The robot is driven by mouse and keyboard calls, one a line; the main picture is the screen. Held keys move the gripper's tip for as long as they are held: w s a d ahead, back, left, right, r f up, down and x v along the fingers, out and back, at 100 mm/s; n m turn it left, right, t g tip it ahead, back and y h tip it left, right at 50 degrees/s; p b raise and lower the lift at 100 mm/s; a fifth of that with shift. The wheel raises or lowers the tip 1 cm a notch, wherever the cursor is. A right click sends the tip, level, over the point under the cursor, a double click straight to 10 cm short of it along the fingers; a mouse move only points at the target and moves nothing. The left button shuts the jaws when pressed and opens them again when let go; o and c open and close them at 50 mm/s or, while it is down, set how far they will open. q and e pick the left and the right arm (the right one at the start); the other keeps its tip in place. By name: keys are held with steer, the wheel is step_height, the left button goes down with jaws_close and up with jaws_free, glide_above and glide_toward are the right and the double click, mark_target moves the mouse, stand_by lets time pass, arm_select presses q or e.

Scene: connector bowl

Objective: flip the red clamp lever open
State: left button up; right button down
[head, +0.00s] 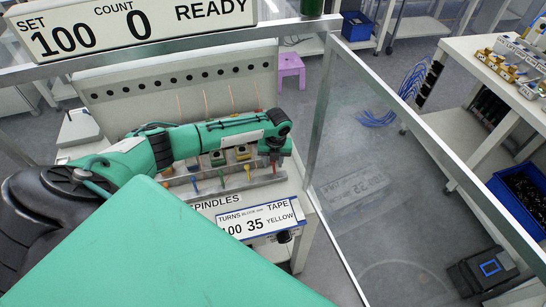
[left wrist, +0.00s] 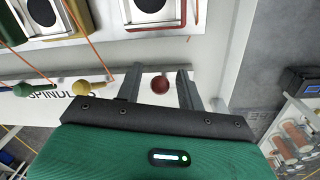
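The red clamp lever (left wrist: 160,85) shows in the left wrist view as a round red knob between the two fingers of my left gripper (left wrist: 160,90). The fingers are open, with a visible gap on each side of the knob. In the head view my left gripper (head: 274,150) is at the right end of the spindle row, over the red lever, which it mostly hides. The yellow lever (left wrist: 80,88) and green lever (left wrist: 25,88) are to the left in the wrist view. My right gripper is not in view.
A blue lever (head: 195,186) stands at the left of the row. A label panel (head: 262,220) is on the bench front. Copper wires rise from the spindles before a perforated back panel (head: 180,80). A clear guard panel (head: 375,170) stands on the right.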

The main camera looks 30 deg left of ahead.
mark_target(274, 169)
arm_select(q)
jaws_close()
steer(key=shift+s+d+r+t+y+p, duration=0.45)
steer(key=shift+t+y+p, duration=0.35)
steer(key=shift+p, duration=0.45)
steer(key=shift+s+d+r+t+y+p, duration=0.1)
steer(key=shift+s+d+t+y+p, duration=0.1)
steer(key=shift+d+t+y+p, duration=0.25)
steer(key=shift+s+d+r+t+y+p, duration=0.15)
steer(key=shift+t+y+p, duration=0.2)
steer(key=shift+y+p, duration=0.25)
steer(key=shift+s+d+f+t+y+p, duration=0.25)
steer(key=shift+d+t+y+p, duration=0.1)
steer(key=shift+t+y, duration=0.35)
steer(key=shift+s+d+t+y, duration=0.3)
steer(key=shift+t+y, duration=0.1)
steer(key=shift+y, duration=0.25)
steer(key=shift+s+d+f+t+y, duration=0.25)
steer(key=shift+t+y, duration=0.2)
steer(key=shift+y, duration=0.15)
steer(key=shift+s+d+f+t+y, duration=0.1)
steer(key=shift+s+d+t+y, duration=0.1)
steer(key=shift+t+y, duration=0.35)
steer(key=shift+n+y, duration=0.25)
steer(key=shift+n, duration=0.05)
steer(key=shift+d, duration=0.1)
steer(key=shift+s, duration=0.1)
